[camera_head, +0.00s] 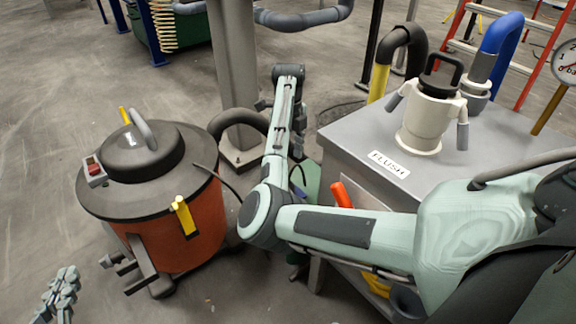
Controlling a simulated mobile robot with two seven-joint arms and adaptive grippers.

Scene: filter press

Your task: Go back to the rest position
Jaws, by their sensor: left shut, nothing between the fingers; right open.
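My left gripper (62,288) shows at the lower left edge, above the floor and in front of the vacuum. It is shut and empty, and its arm is cut off by the frame. My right arm comes in from the right, across the front of the grey cabinet. It bends at an elbow beside the vacuum, and its forearm points away from me. My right gripper (283,107) is near the far end of that forearm, mostly hidden by it. It is open, and its fingertips are hard to make out.
An orange-and-black vacuum (175,235) stands left of my right elbow. A grey post (234,70) rises behind. The grey cabinet (345,140), labelled FLUSH, carries a white pump-like fitting (432,120) and hoses. A red ladder (519,58) stands behind. Floor at left is clear.

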